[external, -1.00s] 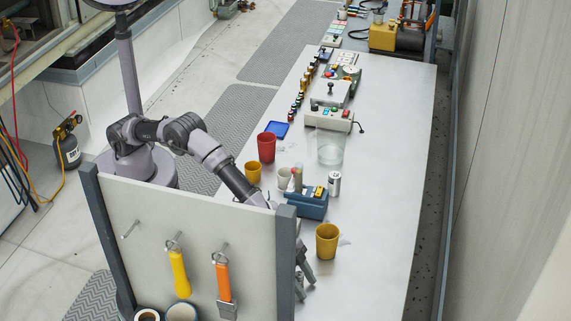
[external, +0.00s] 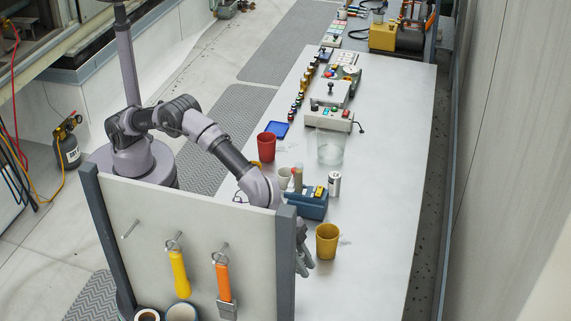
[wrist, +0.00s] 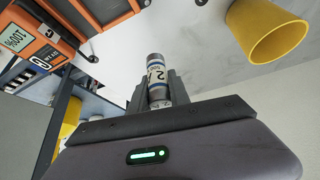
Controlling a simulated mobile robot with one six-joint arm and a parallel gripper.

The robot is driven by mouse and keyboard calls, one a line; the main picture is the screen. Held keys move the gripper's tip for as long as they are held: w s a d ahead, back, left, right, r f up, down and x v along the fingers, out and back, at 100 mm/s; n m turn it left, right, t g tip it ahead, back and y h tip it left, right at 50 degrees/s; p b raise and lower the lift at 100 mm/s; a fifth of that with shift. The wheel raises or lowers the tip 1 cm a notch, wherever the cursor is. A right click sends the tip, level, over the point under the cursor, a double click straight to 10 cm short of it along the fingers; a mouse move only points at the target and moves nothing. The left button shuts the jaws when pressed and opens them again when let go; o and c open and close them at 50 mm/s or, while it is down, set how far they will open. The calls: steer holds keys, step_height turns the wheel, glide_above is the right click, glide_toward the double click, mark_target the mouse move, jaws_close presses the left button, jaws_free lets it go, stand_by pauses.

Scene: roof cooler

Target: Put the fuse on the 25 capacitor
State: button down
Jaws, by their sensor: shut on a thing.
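My gripper (external: 304,262) is beside the right post of the pegboard panel, partly hidden by it, left of the yellow cup. In the wrist view my gripper (wrist: 159,92) is shut on a small upright cylinder, the fuse (wrist: 155,72), whitish grey with a blue band and dark print in which a 2 shows. A silver can-shaped cylinder (external: 334,184), possibly the 25 capacitor, stands on the bench at the right of a blue box; its marking is too small to read.
The blue box (external: 306,206) and yellow cup (external: 327,242) stand near my gripper. A red cup (external: 266,147) and clear beaker (external: 330,149) are farther back. An orange device (wrist: 38,45) shows in the wrist view. The bench's right side is clear. The panel (external: 185,235) blocks the view.

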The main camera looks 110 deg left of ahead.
step_height(320, 180, up, 2)
step_height(320, 180, up, 8)
steer(key=n+y, duration=0.4)
steer(key=n, duration=0.4)
glide_above(339, 174)
steer(key=shift+g, duration=0.3)
step_height(339, 174, down, 10)
steer(key=b, duration=0.4)
steer(key=shift+r, duration=0.2)
steer(key=shift+f, duration=0.25)
steer(key=shift+r, duration=0.15)
